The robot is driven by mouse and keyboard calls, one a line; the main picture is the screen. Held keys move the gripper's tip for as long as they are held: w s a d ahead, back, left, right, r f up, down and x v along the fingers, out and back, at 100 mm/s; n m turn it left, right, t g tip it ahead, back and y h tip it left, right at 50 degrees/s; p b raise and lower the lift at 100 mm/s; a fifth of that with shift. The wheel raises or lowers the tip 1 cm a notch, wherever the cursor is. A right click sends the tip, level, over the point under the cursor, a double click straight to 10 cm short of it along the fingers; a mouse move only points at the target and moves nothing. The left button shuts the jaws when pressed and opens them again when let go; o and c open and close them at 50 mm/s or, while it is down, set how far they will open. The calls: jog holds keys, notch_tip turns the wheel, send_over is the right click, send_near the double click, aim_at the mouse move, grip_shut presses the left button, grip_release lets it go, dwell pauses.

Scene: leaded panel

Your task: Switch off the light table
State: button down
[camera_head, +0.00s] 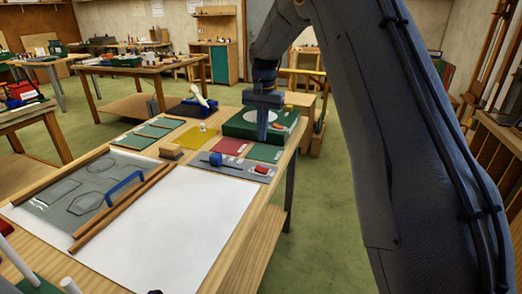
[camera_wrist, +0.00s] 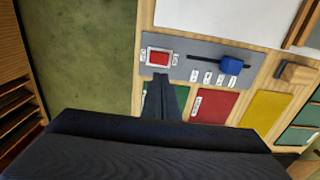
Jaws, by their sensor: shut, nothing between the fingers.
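A grey control strip (camera_head: 230,168) lies on the workbench beyond a large white panel (camera_head: 180,225), which looks like the light table's surface; whether it is lit I cannot tell. The strip holds a red rocker switch (camera_head: 262,170) with a small white label on each side, and a blue slider knob (camera_head: 215,159) in a dark slot. The wrist view shows the red switch (camera_wrist: 159,58) and blue knob (camera_wrist: 231,65) closely. My gripper (camera_head: 263,138) is shut and empty, pointing down. In the wrist view its tips (camera_wrist: 161,80) appear just below the switch, apart from it.
Red (camera_wrist: 215,105), yellow (camera_wrist: 265,110) and green glass sheets lie beside the strip. A green box (camera_head: 240,122) stands behind my gripper in the head view. A blue handle (camera_head: 126,187) and wooden strips lie on the left. Green floor is clear right of the bench.

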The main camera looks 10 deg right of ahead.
jog(key=shift+r, duration=1.15)
jog(key=s+f+n, duration=0.2)
jog(key=s+f, duration=0.1)
jog(key=s, duration=0.8)
jog(key=s+f+n, duration=0.2)
jog(key=s+f, duration=0.1)
jog(key=s, duration=0.9)
jog(key=s+f+n+t, duration=0.1)
jog(key=s+f+n, duration=0.1)
jog(key=s, duration=1)
jog(key=shift+d+f+n+b, duration=0.3)
jog(key=shift+f+b, duration=0.1)
jog(key=shift+f, duration=0.5)
